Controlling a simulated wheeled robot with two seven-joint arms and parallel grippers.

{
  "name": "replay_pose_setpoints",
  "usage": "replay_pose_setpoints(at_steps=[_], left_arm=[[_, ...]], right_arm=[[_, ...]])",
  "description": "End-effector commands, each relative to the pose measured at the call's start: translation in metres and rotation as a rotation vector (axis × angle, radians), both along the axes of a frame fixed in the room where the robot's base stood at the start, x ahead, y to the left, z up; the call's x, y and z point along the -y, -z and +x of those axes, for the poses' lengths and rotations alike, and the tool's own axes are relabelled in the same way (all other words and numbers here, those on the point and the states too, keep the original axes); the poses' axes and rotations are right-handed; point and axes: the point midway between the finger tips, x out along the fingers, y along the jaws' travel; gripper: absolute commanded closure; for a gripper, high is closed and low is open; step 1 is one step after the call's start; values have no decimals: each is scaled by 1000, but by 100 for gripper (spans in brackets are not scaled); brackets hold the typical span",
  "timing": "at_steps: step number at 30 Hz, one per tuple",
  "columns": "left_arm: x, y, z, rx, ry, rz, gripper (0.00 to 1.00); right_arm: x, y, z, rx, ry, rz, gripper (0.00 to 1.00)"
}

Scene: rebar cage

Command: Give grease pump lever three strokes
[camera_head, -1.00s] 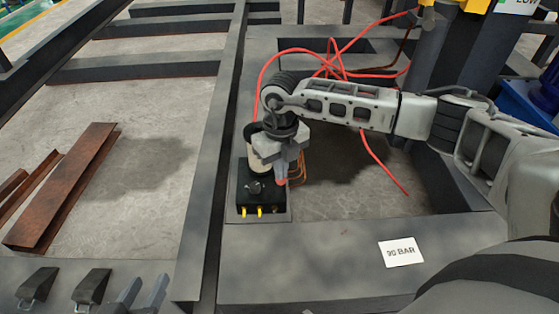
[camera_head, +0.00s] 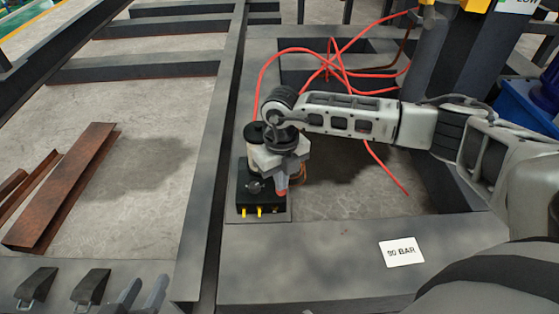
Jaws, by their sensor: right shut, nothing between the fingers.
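The grease pump (camera_head: 245,203) is a black block with a cream reservoir (camera_head: 256,151) under a dark cap, a round black knob and yellow fittings in front. It stands on a plate on the dark frame. My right gripper (camera_head: 282,186) is shut and empty, pointing down at the pump's right side. A small red tip (camera_head: 281,193) shows at its fingertips; I cannot tell whether it is the lever's end. The rest of the lever is hidden behind the gripper. My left gripper (camera_head: 143,293) shows at the bottom edge, its two grey fingers apart, away from the pump.
Red hoses (camera_head: 337,68) loop behind my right arm. A "90 BAR" label (camera_head: 401,251) lies on the front beam (camera_head: 310,265). Rusty steel channels (camera_head: 65,190) lie at the left. Two dark clamps (camera_head: 90,286) stand at the front left.

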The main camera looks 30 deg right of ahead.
Motion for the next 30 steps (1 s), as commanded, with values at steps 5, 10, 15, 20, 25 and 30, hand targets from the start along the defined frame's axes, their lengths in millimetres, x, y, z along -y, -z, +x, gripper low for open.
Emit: replay_pose_setpoints(at_steps=[5,10,15,20,25,30], left_arm=[[0,0,0,0,0,0,64],[0,1,0,0,0,0,64],[0,2,0,2,0,-1,64],[0,1,0,5,0,-2,64],[0,1,0,5,0,-2,64],[0,2,0,6,0,-2,64]], right_arm=[[0,0,0,0,1,-1,100],[0,2,-1,0,1,-1,100],[-2,10,-5,-1,1,0,100],[-3,13,-7,0,2,0,100],[-3,13,-6,0,1,0,100],[-4,16,-8,0,1,0,100]])
